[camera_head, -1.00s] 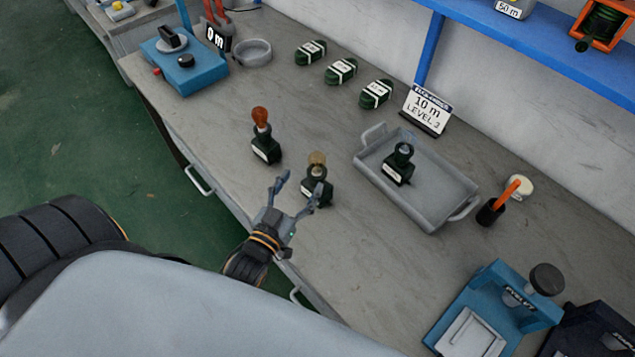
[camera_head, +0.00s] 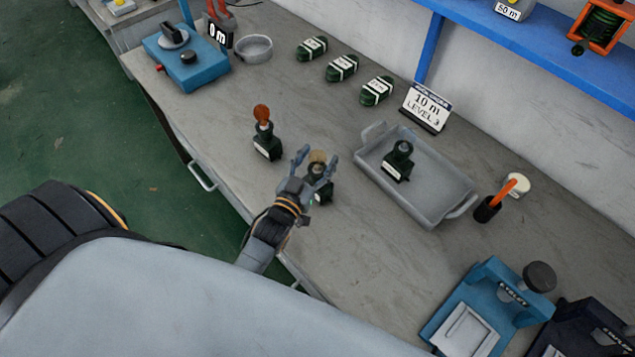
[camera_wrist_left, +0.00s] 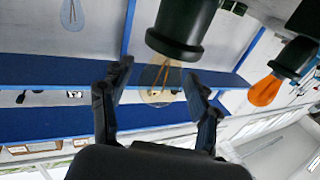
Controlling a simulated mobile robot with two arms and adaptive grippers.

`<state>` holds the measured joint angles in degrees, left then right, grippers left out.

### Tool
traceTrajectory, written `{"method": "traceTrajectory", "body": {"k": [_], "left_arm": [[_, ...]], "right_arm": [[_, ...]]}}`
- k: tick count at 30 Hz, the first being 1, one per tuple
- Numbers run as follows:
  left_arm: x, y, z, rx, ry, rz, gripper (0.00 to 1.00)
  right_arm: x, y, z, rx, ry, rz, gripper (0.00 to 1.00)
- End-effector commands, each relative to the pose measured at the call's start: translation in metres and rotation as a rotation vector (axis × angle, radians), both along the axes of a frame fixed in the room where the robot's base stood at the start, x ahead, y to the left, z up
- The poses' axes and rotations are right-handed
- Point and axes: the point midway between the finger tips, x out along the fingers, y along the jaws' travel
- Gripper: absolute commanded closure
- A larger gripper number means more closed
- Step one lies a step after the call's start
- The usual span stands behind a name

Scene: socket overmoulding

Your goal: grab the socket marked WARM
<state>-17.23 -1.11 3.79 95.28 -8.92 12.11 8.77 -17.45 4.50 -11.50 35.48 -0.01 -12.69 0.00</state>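Three dark lamp sockets with white labels stand on the grey bench, and I cannot read their labels, so I cannot tell which says WARM. One with an orange bulb (camera_head: 265,138) stands left of my gripper. One with a pale amber bulb (camera_head: 318,156) is partly hidden by my left gripper (camera_head: 318,157). A third socket (camera_head: 398,162) stands in the grey tray (camera_head: 437,206). My left gripper is open, its fingers on either side of the pale amber bulb. In the left wrist view, that bulb (camera_wrist_left: 160,85) shows between the open fingers, with the orange bulb (camera_wrist_left: 265,90) to the right.
Several green wrapped bundles (camera_head: 342,68) lie at the back beside a 10 m sign (camera_head: 426,107). A blue device (camera_head: 187,58) and a round grey dish (camera_head: 254,48) stand far left.

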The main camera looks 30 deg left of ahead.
Motion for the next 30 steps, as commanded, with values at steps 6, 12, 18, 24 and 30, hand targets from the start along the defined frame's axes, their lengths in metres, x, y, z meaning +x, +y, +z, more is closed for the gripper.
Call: {"method": "traceTrajectory", "body": {"k": [6,12,18,24,30], "left_arm": [[0.000,0.000,0.000,0.000,0.000,0.000,0.90],[0.000,0.000,0.000,0.000,-0.001,0.000,1.00],[0.000,0.000,0.002,0.000,-0.001,0.000,1.00],[0.000,0.000,0.018,0.000,-0.004,-0.001,1.00],[-0.017,-0.002,0.049,0.000,-0.002,-0.002,1.00]], "right_arm": [[0.001,0.000,0.000,0.000,-0.001,0.000,0.37],[0.003,0.000,0.000,0.000,-0.004,0.000,0.37],[0.004,0.000,0.000,0.000,-0.005,0.000,0.37],[0.004,0.000,0.001,0.000,-0.007,0.000,0.37],[0.005,-0.001,-0.001,-0.001,-0.007,0.000,0.37]]}}
